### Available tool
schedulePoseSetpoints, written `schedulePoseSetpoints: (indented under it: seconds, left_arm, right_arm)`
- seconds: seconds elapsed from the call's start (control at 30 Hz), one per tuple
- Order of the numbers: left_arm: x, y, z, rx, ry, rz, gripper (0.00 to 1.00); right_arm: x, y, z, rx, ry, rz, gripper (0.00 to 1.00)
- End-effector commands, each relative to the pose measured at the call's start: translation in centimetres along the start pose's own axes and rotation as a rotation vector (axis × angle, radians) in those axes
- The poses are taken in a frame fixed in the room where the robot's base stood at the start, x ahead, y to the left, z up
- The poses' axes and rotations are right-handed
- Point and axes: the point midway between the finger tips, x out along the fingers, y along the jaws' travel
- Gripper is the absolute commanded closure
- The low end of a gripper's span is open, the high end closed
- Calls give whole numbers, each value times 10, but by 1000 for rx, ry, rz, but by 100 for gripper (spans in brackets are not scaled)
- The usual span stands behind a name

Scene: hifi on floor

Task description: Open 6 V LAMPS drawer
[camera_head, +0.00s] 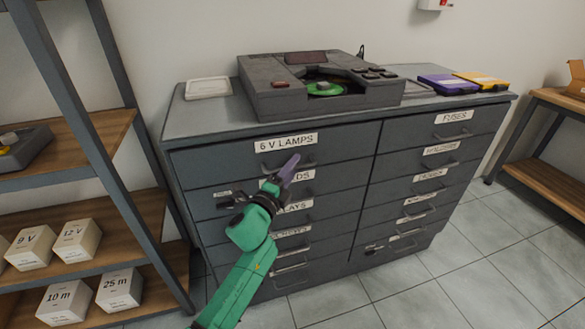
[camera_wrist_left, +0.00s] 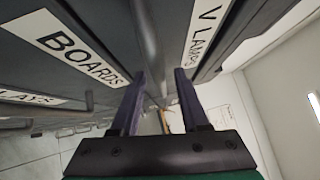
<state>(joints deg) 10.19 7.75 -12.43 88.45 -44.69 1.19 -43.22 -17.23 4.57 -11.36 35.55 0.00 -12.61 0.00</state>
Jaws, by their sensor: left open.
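The 6 V LAMPS drawer (camera_head: 222,165) is the top left drawer of a dark grey cabinet (camera_head: 420,255), and it looks closed. Its white label (camera_head: 285,143) also shows, partly cut off, in the left wrist view (camera_wrist_left: 203,40). My left gripper (camera_head: 288,168) is in front of this drawer, below the label, with its purple fingers toward the drawer's handle, which they partly cover. In the left wrist view the fingers (camera_wrist_left: 160,80) are apart, with a grey bar, perhaps the handle, beyond them. I cannot tell whether they touch it. My right gripper is not seen.
The BOARDS drawer label (camera_wrist_left: 70,48) is just below. A grey device with a green disc (camera_head: 325,88) stands on the cabinet, with purple (camera_head: 448,84) and yellow (camera_head: 484,79) items to its right. A shelf with white boxes (camera_head: 77,240) stands close on the left. Floor at right is clear.

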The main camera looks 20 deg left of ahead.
Motion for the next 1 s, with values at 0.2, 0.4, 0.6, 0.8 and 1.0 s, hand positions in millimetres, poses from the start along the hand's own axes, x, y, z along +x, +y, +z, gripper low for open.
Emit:
schedulePoseSetpoints:
  seconds: [0.2, 0.4, 0.6, 0.8, 1.0]
  left_arm:
    - [0, 0, 0, -1, 0, 0, 90]
    - [-1, 0, 0, -1, 0, 0, 100]
    - [-1, 0, 0, -1, 0, 0, 100]
    - [-1, 0, 0, -1, 0, 0, 100]
    - [-1, 0, 0, -1, 0, 0, 100]
  right_arm:
    - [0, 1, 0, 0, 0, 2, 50]
    - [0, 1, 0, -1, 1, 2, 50]
    - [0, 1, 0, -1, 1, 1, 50]
    - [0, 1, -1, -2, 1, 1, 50]
    - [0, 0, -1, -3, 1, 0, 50]
